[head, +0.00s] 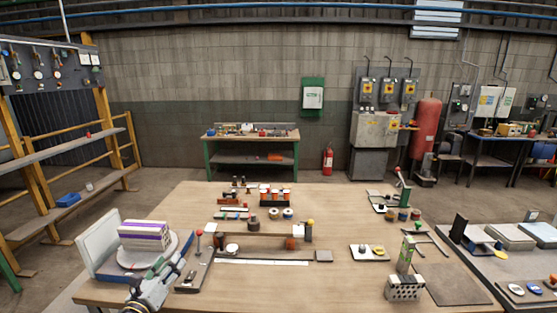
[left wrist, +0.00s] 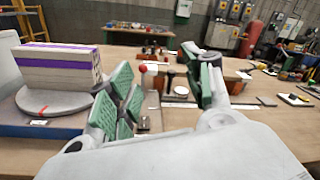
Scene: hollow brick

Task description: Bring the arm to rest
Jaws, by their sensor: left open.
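My left gripper (head: 163,272) is low at the front left of the wooden table, beside the round turntable (head: 125,258). In the left wrist view its green-padded fingers (left wrist: 165,88) are spread apart with nothing between them. A block striped in white and purple (head: 144,234) lies on the turntable, left of the gripper and apart from it. The block also shows at the left of the left wrist view (left wrist: 58,66). My right gripper is in neither view.
The wooden table (head: 345,284) has bare room at the front middle. A red-knobbed fixture (head: 196,268) stands close right of my left gripper. A grey block with holes (head: 405,290) is at the front right.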

